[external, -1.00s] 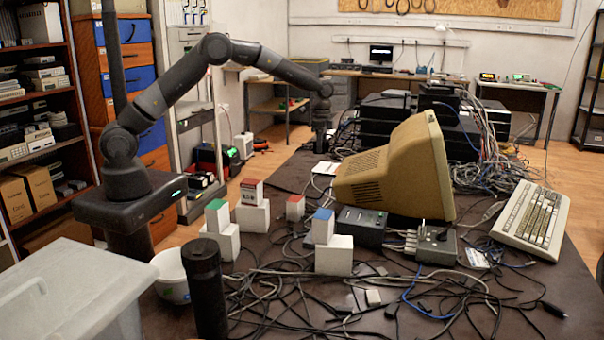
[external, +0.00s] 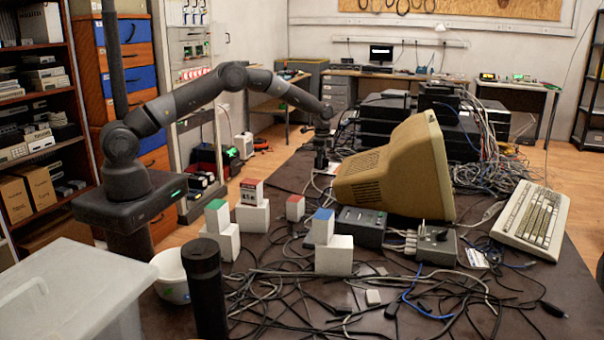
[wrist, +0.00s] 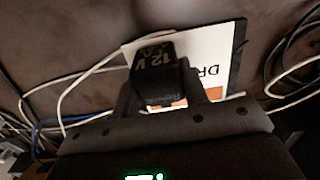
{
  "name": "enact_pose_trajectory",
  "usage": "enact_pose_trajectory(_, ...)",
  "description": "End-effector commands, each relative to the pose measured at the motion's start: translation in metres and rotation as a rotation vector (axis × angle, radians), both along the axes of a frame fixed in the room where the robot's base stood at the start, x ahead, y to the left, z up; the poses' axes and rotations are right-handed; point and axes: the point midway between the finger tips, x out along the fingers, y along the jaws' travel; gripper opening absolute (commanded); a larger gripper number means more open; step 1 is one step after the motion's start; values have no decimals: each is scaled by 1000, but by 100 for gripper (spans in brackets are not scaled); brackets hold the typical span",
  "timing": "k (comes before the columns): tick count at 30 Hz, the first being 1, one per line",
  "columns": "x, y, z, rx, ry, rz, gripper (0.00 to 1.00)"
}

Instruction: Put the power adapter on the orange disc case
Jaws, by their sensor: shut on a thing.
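My gripper (wrist: 165,95) is shut on a black power adapter (wrist: 153,68) marked "12 V" in the wrist view. The adapter is over a flat case (wrist: 212,50) with a white face, black lettering, orange patches and a dark edge. I take this for the orange disc case; the adapter and fingers hide part of it. I cannot tell whether the adapter touches it. In the external view my gripper (external: 320,163) points down near the tabletop, left of the beige monitor; the adapter is too small to make out there.
Pale cables (wrist: 72,88) lie left of the case, and dark cables (wrist: 290,55) lie to its right. The beige monitor (external: 395,165) stands close on the right. Small blocks (external: 295,207) stand on white boxes and on the table nearer the camera.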

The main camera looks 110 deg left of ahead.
Motion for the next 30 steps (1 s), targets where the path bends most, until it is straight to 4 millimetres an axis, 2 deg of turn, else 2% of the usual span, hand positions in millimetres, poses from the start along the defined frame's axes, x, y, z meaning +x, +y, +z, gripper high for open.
enact_pose_trajectory(11, 0, 0, -4, 1, -1, 0, 13)
enact_pose_trajectory(12, 0, 0, -4, 1, -1, 1, 43)
enact_pose_trajectory(19, 0, 0, -4, 1, -1, 1, 62)
enact_pose_trajectory(26, 0, 0, -3, 1, -1, 1, 62)
enact_pose_trajectory(30, 1, 0, 7, 2, -2, 1, 62)
